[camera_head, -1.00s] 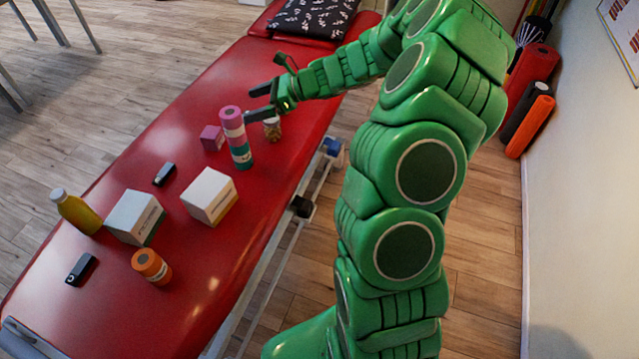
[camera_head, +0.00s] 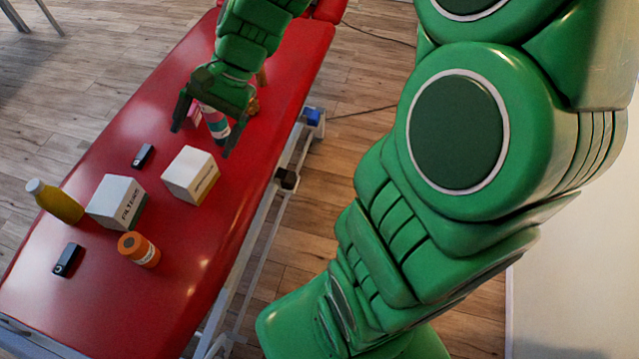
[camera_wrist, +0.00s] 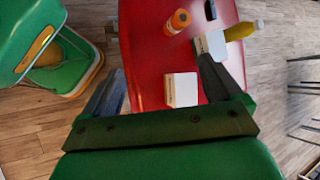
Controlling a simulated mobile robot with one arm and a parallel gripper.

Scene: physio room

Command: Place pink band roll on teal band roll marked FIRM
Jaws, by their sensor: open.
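On the red table (camera_head: 120,295) stand a white box (camera_head: 190,174), a FILTERS box (camera_head: 117,202), an orange roll (camera_head: 139,249), a yellow bottle (camera_head: 54,201) and two small black items (camera_head: 143,155) (camera_head: 67,260). A pink block (camera_head: 193,116) is close beside the rolls. The table's near end is clear.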

